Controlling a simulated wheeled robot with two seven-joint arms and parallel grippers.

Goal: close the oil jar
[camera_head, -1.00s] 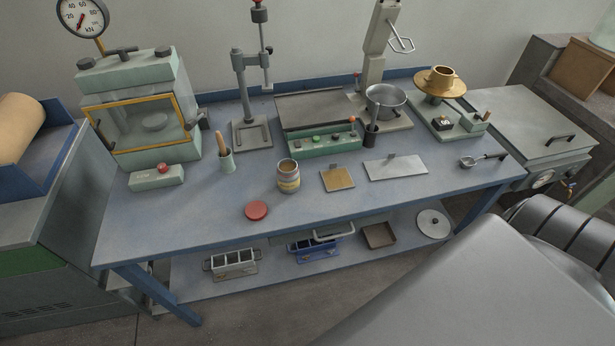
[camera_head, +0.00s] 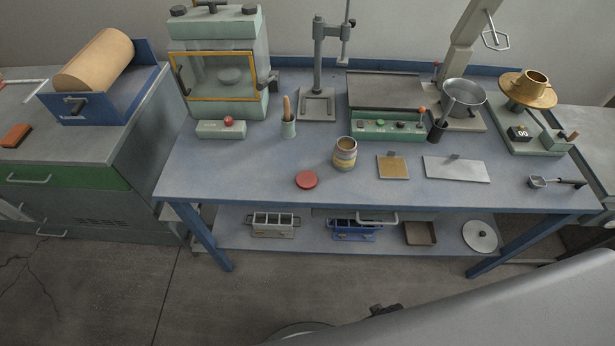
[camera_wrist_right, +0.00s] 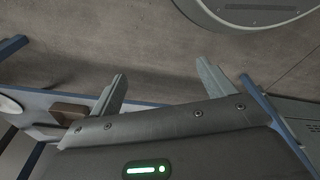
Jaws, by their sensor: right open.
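The oil jar (camera_head: 345,153) stands upright and open on the blue bench, near its front middle; it is tan with coloured bands. A red round lid (camera_head: 306,180) lies flat on the bench to the left of the jar, apart from it and closer to the front edge. My right gripper (camera_wrist_right: 162,78) is open and empty in the right wrist view, with the floor beyond its fingers; neither jar nor lid shows there. In the head view a grey link of my arm fills the lower right, and I cannot make out its gripper. My left gripper is not in view.
A small press cabinet (camera_head: 215,75), a green control box (camera_head: 387,125), a tan plate (camera_head: 393,167) and a metal plate (camera_head: 457,169) are on the bench. A lower shelf (camera_head: 300,238) holds trays. The bench top left of the lid is clear.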

